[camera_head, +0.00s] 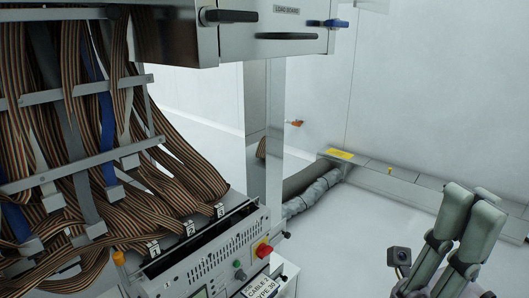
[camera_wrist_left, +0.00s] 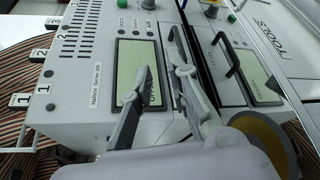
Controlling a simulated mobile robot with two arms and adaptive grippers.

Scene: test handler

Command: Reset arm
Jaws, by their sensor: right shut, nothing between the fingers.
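My right gripper (camera_head: 470,208) is at the lower right in the head view. Its grey-green fingers point up, shut and empty, apart from the machine, with bare floor behind them. My left gripper (camera_wrist_left: 161,55) shows in the left wrist view. Its two grey fingers stand apart with nothing held, in front of the test handler's panel (camera_wrist_left: 85,85) with its display (camera_wrist_left: 128,72). I cannot tell if the fingers touch the panel. My left gripper does not show in the head view.
Striped ribbon cables (camera_head: 75,120) hang at the left above the machine front (camera_head: 215,262), which has a red knob (camera_head: 263,250). The load board unit (camera_head: 275,45) overhangs at the top. A grey duct (camera_head: 312,190) runs along the floor. Floor between machine and right gripper looks clear.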

